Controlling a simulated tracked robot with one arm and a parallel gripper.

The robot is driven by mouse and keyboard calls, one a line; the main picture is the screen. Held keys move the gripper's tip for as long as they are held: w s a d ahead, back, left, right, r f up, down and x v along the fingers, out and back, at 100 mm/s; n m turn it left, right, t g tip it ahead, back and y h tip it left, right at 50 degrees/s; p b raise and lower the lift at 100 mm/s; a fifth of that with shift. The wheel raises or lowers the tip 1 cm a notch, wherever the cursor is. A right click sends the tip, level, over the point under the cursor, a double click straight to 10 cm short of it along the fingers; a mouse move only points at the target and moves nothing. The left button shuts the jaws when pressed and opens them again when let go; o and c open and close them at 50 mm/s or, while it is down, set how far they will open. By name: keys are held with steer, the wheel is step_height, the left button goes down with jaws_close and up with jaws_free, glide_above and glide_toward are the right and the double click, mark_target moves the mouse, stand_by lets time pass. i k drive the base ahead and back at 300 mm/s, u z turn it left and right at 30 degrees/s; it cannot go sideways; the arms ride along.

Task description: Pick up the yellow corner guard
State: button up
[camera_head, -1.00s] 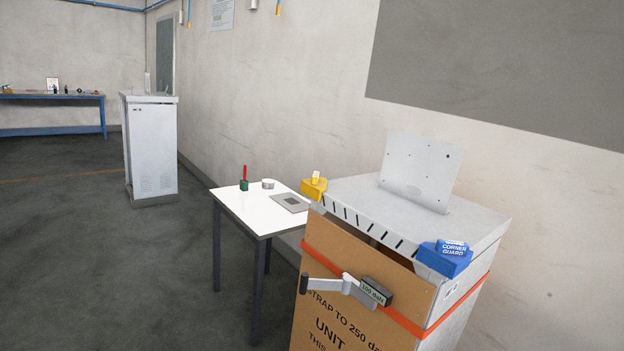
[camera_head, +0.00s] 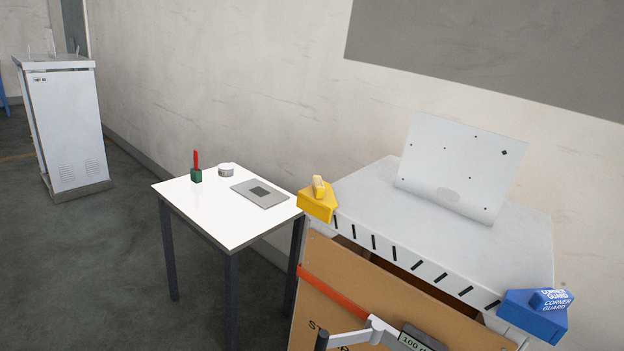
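The yellow corner guard (camera_head: 317,205) sits on the left front corner of the grey metal top of a strapped unit (camera_head: 390,226). It has a small yellow grip standing up on it. My gripper is not visible in this view, so I cannot see where its fingers are relative to the guard. Nothing covers the yellow guard from this side.
A blue corner guard (camera_head: 537,315) sits on the unit's right front corner. An orange strap (camera_head: 333,291) and a tensioner handle (camera_head: 370,330) cross the cardboard front. A white table (camera_head: 228,213) with small items stands left of the unit. A grey cabinet (camera_head: 68,125) stands farther back.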

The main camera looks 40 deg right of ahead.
mark_target(318, 200)
steer(key=z, duration=0.1)
steer(key=i, duration=1.15)
steer(key=z, duration=0.15)
